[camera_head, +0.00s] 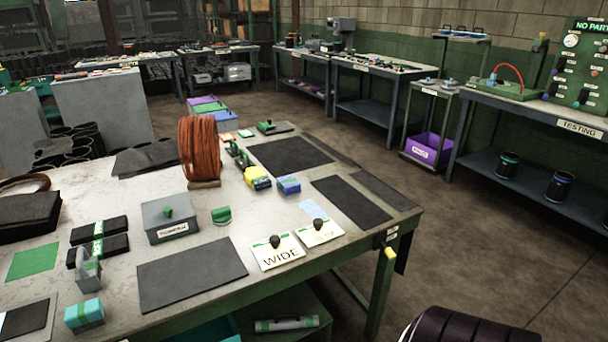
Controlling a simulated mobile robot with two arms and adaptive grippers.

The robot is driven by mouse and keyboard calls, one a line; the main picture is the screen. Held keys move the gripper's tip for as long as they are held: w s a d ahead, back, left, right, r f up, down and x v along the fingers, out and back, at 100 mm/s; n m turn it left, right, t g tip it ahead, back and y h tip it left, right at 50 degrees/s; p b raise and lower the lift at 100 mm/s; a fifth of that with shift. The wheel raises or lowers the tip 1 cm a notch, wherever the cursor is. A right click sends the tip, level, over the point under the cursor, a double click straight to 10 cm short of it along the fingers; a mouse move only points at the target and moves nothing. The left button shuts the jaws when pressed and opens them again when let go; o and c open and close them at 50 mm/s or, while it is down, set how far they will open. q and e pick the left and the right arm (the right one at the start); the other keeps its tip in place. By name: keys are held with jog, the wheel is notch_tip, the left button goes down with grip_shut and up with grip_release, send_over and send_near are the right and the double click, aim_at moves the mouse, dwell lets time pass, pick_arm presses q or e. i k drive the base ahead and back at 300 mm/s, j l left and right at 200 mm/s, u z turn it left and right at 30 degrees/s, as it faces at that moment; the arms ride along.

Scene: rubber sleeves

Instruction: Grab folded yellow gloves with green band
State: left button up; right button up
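The folded yellow gloves (257,179) lie on the near workbench (265,212) in the camera_head view, a little above the picture's middle. A darker greenish band seems to cross the bundle, but it is small here. A blue folded bundle (289,185) sits close to its right. Green clamp-like pieces (237,152) stand just behind it. The coil of orange-brown cord (199,150) stands upright to its left. Neither of my grippers shows in this view.
A grey box (168,218) and a green-handled piece (221,215) stand left of the gloves. Dark mats (192,274) lie on the bench, and a WIDE card with a black knob (277,252) lies near its front edge. Dark floor (480,240) is open to the right.

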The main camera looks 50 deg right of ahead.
aim_at(256, 179)
jog(key=z, duration=1.35)
jog(key=i+l, duration=0.1)
jog(key=l, duration=0.1)
